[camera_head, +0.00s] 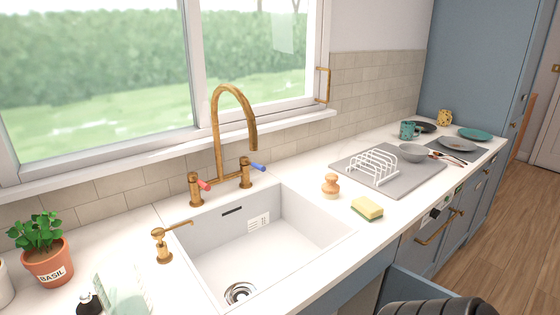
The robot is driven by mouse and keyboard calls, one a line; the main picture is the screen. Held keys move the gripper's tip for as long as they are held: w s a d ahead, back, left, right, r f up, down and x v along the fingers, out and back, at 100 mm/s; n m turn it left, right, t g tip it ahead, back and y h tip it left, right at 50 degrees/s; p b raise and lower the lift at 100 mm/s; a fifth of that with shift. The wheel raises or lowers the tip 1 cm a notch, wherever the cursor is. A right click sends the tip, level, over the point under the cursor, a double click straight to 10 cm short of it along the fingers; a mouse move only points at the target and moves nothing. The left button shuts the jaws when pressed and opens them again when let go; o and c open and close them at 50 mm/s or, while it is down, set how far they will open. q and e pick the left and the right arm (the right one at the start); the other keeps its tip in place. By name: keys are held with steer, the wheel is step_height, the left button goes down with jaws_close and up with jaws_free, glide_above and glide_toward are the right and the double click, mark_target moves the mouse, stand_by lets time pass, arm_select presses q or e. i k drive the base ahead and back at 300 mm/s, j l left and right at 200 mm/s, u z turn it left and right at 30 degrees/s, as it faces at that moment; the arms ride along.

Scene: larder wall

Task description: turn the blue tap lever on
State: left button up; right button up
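The blue tap lever (257,167) sits on top of the right brass valve of the tap (235,105), behind the sink. It points to the right and slightly toward the front. A red lever (204,185) sits on the left valve, also pointing right and forward. The spout arches up and over the sink (260,245). No water shows at the spout. Neither of my grippers is in view, and nothing touches the levers.
A brass soap dispenser (163,246) and a basil pot (47,260) stand left of the sink. A wooden brush (331,186), a sponge (367,208) and a white dish rack (372,167) stand right. A dark ribbed shape (437,307) shows at the bottom right.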

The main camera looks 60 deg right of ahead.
mark_target(244, 160)
steer(key=z, duration=1.55)
